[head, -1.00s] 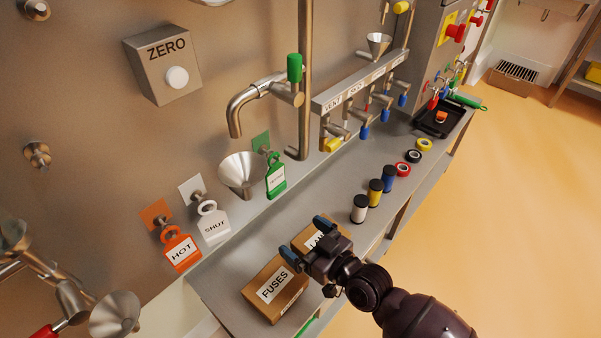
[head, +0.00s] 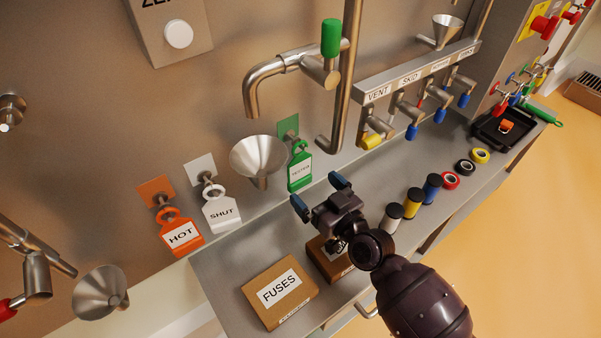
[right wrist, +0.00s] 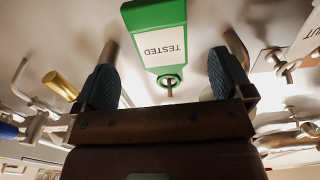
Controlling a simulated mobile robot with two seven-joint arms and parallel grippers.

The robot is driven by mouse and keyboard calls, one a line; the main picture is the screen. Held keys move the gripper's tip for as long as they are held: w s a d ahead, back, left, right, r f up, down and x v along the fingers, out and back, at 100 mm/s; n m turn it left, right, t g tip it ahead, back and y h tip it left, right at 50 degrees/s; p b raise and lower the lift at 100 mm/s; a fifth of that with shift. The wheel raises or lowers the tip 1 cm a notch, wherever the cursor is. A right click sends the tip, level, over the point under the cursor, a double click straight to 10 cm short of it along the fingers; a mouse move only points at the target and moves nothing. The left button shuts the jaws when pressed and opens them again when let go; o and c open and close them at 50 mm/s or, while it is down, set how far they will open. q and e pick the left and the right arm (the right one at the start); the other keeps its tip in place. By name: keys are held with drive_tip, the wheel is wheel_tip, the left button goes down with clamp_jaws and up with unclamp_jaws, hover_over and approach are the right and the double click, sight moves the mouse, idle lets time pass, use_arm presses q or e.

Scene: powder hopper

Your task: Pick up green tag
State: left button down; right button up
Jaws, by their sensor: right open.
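The green tag (head: 300,168) hangs from a peg on the steel panel, in front of a green square plate, just right of a metal funnel. Its white label reads TESTED in the right wrist view (right wrist: 160,38), where it shows upside down between and beyond the fingertips. My right gripper (head: 320,192) is open and empty, in front of and a little below the tag, apart from it. In the right wrist view its two blue fingers (right wrist: 165,85) stand wide apart. My left gripper is not in view.
An orange HOT tag (head: 181,235) and a white SHUT tag (head: 221,212) hang to the left. The funnel (head: 258,156) sits close beside the green tag, under a bent spout (head: 262,82). A FUSES box (head: 279,293) and several spools (head: 412,203) stand on the shelf.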

sight(300, 174)
drive_tip(key=shift+w+a, duration=0.35)
drive_tip(key=shift+w, duration=0.05)
drive_tip(key=b+x, duration=0.1)
drive_tip(key=x, duration=0.2)
drive_tip(key=shift+w+a+f, duration=0.1)
drive_tip(key=shift+w, duration=0.1)
drive_tip(key=shift+w+a, duration=0.15)
drive_tip(key=shift+w, duration=0.15)
drive_tip(key=shift+w+a, duration=0.1)
drive_tip(key=shift+w, duration=0.05)
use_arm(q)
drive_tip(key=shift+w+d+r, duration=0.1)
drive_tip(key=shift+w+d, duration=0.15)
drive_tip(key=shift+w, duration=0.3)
use_arm(e)
drive_tip(key=shift+c, duration=0.5)
drive_tip(key=c, duration=0.7)
drive_tip(key=shift+c, duration=1)
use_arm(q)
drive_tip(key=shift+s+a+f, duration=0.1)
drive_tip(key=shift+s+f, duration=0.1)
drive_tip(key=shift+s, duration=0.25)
